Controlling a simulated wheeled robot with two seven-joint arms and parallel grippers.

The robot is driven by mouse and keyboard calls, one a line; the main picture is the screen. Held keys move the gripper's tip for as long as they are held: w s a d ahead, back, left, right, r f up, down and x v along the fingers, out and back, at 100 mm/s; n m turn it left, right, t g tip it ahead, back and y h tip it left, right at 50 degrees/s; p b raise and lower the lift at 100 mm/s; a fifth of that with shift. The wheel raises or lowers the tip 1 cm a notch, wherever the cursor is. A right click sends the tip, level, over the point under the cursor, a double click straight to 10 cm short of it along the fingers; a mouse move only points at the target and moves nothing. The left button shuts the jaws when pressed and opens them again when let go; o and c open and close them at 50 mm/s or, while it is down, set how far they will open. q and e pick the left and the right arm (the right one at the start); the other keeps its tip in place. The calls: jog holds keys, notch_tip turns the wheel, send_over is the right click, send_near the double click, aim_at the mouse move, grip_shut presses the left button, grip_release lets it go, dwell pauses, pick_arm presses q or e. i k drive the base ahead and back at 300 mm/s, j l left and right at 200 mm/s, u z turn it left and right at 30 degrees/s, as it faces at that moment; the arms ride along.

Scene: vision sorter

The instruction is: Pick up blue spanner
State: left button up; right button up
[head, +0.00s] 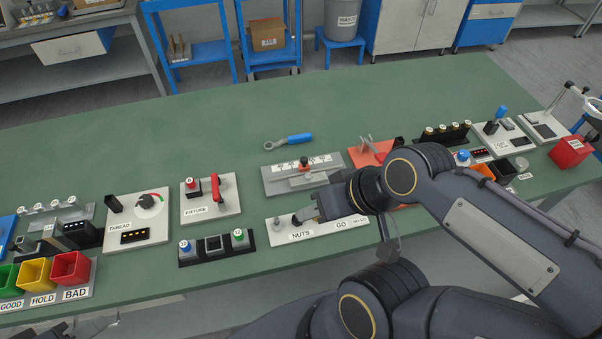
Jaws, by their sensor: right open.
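The blue spanner (292,140) lies flat on the green table top, behind the grey slide fixture. Its blue handle points right and its grey ring end points left. My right gripper (302,216) is in front of the spanner, low over the white NUTS/GO board, apart from the spanner. It is open, with no spanner in it; my arm hides part of the jaws. At the bottom left edge, a grey part that looks like my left gripper (92,327) is mostly cut off, and its jaws cannot be judged.
The grey slide fixture (275,186) stands between my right gripper and the spanner. An orange fixture (367,157) is to its right. GOOD, HOLD and BAD bins (72,268) are at lower left. The table (200,125) behind the spanner is clear.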

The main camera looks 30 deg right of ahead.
aim_at(297, 138)
jog(key=l+z, duration=0.15)
jog(key=z, duration=0.95)
